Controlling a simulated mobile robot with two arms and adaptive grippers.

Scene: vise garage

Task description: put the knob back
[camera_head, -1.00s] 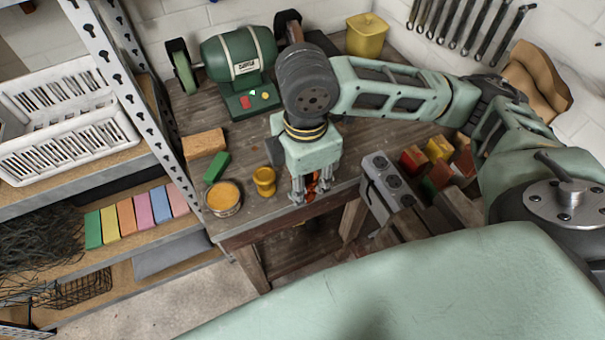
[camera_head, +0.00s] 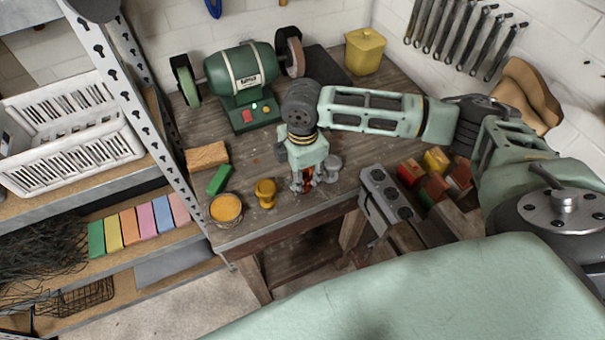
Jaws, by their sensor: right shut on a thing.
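My right gripper (camera_head: 304,186) points down over the front part of the wooden workbench (camera_head: 240,150). It is shut on a small red-orange thing (camera_head: 308,175), mostly hidden between the fingers. I cannot tell whether this is the knob or whether it touches the bench. A grey, round-topped metal piece (camera_head: 332,164) stands just right of the fingers. A yellow spool-shaped piece (camera_head: 265,192) stands on the bench to their left, apart from them. My left gripper is not in view.
A round tin (camera_head: 226,209), green block (camera_head: 219,180) and tan block (camera_head: 207,156) lie left. A green bench grinder (camera_head: 242,75) and yellow canister (camera_head: 364,51) stand behind. A grey unit with dark round tops (camera_head: 388,193) is at the bench's front right. Shelving (camera_head: 140,105) borders the left.

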